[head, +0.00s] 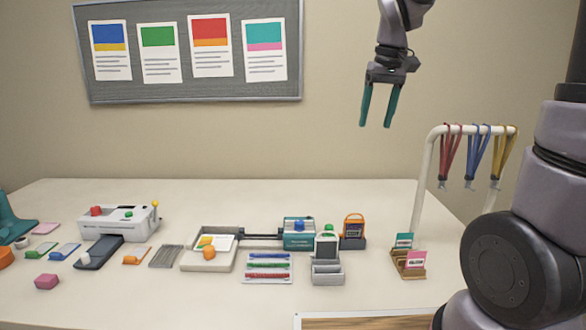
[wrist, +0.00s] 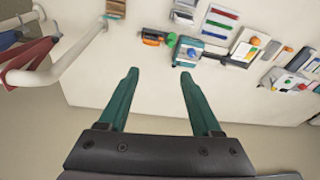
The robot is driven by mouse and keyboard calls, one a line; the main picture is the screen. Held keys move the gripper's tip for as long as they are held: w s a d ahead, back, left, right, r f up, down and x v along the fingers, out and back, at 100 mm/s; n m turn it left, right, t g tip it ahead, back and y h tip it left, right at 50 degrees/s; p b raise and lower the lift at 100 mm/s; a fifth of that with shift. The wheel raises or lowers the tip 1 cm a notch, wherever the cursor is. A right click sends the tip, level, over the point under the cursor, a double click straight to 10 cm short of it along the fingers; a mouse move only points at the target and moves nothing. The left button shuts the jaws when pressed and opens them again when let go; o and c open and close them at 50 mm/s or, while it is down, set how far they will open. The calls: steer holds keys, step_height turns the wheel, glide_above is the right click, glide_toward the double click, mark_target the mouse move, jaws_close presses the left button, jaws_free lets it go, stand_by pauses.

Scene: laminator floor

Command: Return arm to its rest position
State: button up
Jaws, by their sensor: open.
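My gripper (head: 378,106) hangs high above the back of the table, with its two teal fingers pointing down and apart. It is open and nothing is between the fingers. In the wrist view my gripper (wrist: 157,75) also shows empty, with bare table beyond the fingertips. The upper part of my arm runs out of the top of the head view.
A white rack (head: 428,165) with red, blue and yellow lanyards (head: 478,150) stands at the right, below and beside my gripper. The white table (head: 340,195) holds a laminator (head: 118,221), a teal device (head: 298,240), a tray (head: 207,262) and a card holder (head: 408,265). A pinboard (head: 190,85) hangs behind.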

steer(key=s+d+r+m+t, duration=0.2)
steer(key=s+m, duration=0.1)
steer(key=s, duration=0.4)
steer(key=s+d+r+m+t+y, duration=0.1)
steer(key=s+d+r+m+t, duration=0.1)
steer(key=s, duration=0.6)
steer(key=shift+s+d+m+t, duration=0.3)
steer(key=shift+d+m+t, duration=0.15)
steer(key=shift+t, duration=0.15)
